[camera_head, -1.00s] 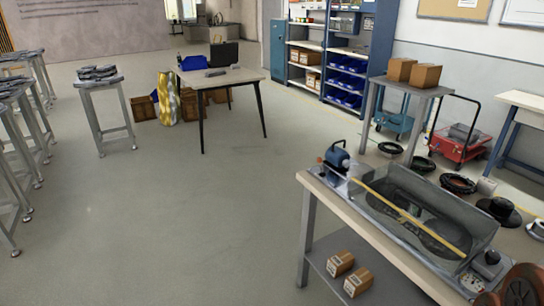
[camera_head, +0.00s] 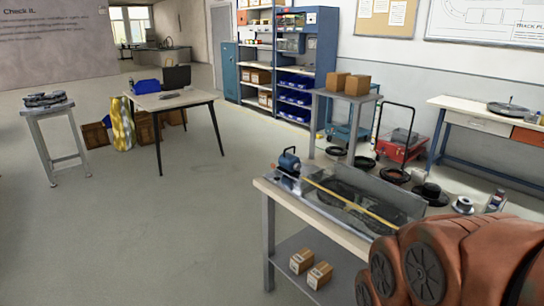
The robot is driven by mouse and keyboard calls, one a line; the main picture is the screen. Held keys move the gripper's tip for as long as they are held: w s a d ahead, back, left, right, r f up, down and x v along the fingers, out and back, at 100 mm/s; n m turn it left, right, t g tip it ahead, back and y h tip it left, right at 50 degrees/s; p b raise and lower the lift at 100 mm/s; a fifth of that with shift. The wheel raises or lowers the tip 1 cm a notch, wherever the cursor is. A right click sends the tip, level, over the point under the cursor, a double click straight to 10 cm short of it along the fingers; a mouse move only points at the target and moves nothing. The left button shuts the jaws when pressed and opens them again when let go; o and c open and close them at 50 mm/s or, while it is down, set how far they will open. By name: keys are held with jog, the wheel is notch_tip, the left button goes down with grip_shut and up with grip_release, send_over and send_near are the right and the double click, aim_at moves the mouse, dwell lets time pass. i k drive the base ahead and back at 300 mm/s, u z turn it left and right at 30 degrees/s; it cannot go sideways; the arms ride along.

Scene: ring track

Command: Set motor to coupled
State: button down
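A blue motor (camera_head: 289,161) sits at the far left end of a workbench (camera_head: 262,186) in the lower right. Beside it on the bench is a clear-walled ring-track unit (camera_head: 385,188) with a yellow bar (camera_head: 345,199) lying lengthwise along it. Whether the motor is coupled to the unit cannot be told at this size. My reddish-brown arm (camera_head: 460,262) fills the lower right corner and hides the bench's near end. My gripper is not in view.
Two cartons (camera_head: 310,268) lie on the bench's lower shelf. Behind the bench are a small table with boxes (camera_head: 345,94), a red cart (camera_head: 400,147) and dark rings on the floor (camera_head: 395,175). A desk (camera_head: 175,99) stands at the left. The floor at left-centre is clear.

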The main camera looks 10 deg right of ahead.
aim_at(289, 164)
jog(key=u, duration=0.7)
jog(key=i, duration=1.25)
jog(key=u, duration=0.6)
jog(key=i, duration=1.75)
jog(key=z, duration=1.05)
jog(key=i, duration=0.75)
jog(key=z, duration=0.4)
